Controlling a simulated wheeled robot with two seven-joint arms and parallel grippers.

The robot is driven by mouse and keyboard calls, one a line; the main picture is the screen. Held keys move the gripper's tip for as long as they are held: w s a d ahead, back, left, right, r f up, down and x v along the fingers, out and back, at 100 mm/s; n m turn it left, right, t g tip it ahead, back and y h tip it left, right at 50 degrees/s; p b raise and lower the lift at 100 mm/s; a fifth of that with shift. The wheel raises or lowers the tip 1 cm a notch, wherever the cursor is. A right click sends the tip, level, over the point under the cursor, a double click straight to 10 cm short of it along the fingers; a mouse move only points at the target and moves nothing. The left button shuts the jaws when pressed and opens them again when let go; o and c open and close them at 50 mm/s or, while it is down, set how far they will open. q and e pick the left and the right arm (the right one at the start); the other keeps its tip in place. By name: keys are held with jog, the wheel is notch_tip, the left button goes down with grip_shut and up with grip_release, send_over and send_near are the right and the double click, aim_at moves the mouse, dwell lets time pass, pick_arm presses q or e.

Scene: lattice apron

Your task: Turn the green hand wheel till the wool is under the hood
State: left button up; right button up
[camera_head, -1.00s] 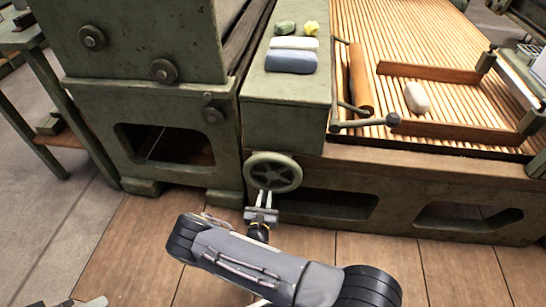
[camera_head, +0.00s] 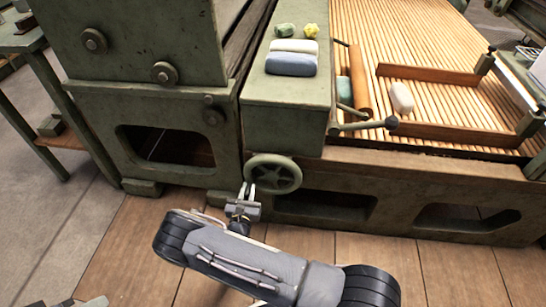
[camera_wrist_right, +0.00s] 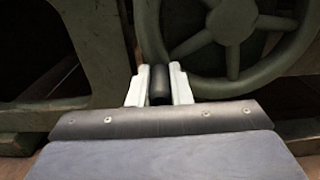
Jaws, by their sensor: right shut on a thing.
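The green hand wheel (camera_head: 273,173) is on the machine's front, below a green box-like housing (camera_head: 285,115). My right gripper (camera_head: 248,188) is at the wheel's lower left rim. In the right wrist view its white fingers (camera_wrist_right: 160,88) are shut on a dark upright handle (camera_wrist_right: 160,80) beside the rim. A whitish lump, likely the wool (camera_head: 401,97), lies on the slatted apron (camera_head: 450,50), between two wooden rails and right of a wooden roller (camera_head: 360,80). I cannot tell for sure which part is the hood. A grey piece at the lower left corner may be my left gripper; its jaws are unclear.
Green and yellow lumps (camera_head: 310,30) and white and blue-grey rolls (camera_head: 291,63) lie on the housing. A ball-ended lever (camera_head: 391,122) sticks out near the roller. A pale teal thing (camera_head: 343,88) shows left of the roller. The plank floor (camera_head: 320,245) in front is bare.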

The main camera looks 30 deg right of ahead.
aim_at(247, 169)
jog(key=shift+w+a+r+p, duration=0.15)
jog(key=shift+r+p, duration=0.2)
jog(key=shift+r, duration=0.25)
jog(key=shift+w+a+r+p, duration=0.1)
jog(key=shift+a+r+p, duration=0.1)
jog(key=shift+r+p, duration=0.3)
jog(key=shift+w+a+r+p, duration=0.1)
jog(key=shift+a+r+p, duration=0.1)
jog(key=shift+r, duration=0.5)
jog(key=shift+r, duration=0.25)
jog(key=r+p, duration=0.3)
jog(key=shift+d+r, duration=0.1)
jog(key=shift+d, duration=0.1)
jog(key=shift+s+r, duration=0.1)
jog(key=shift+r, duration=0.05)
jog(key=shift+d, duration=0.1)
